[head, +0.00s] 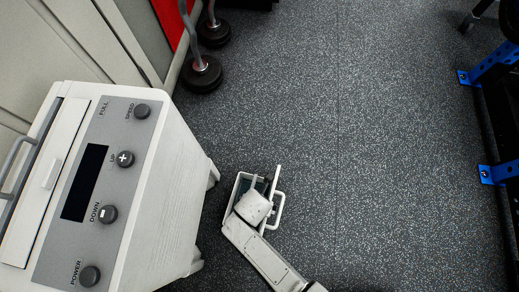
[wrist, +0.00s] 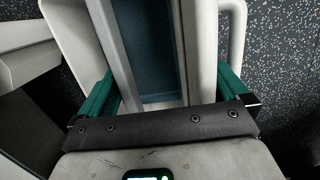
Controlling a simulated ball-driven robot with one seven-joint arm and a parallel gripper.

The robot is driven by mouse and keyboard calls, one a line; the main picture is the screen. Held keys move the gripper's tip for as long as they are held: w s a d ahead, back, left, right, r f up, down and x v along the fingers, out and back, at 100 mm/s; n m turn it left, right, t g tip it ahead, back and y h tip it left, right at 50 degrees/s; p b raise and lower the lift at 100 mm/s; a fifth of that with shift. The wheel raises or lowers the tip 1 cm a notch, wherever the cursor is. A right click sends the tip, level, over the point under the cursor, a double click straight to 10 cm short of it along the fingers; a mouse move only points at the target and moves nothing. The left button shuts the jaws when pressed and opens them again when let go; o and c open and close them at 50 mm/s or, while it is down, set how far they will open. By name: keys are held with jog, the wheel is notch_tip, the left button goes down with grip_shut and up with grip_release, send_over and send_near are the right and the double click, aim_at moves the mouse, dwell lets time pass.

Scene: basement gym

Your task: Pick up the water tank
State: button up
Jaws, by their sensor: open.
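The water tank (head: 237,193) is a small white container with a bluish inside and a loop handle on its right. It sits on the dark floor right of the white machine, partly hidden by my gripper (head: 267,173). In the wrist view the tank's pale rim (wrist: 66,24) shows at left, with its handle on the right. I cannot tell whether the fingers touch the tank.
The white machine (head: 155,190) with knobs and a dark display stands close on the left. A rack with blue brackets (head: 497,173) stands at far right. The speckled floor between is clear.

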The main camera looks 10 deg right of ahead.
jog(key=shift+f, duration=0.25)
jog(key=shift+w, duration=0.1)
jog(key=c, duration=1.7)
jog(key=s+r+p, duration=0.7)
jog(key=r+p, duration=0.2)
jog(key=s+r+p, duration=0.7)
jog(key=r+p, duration=0.3)
jog(key=shift+d, duration=0.45)
jog(key=shift+w, duration=0.1)
dwell(0.4)
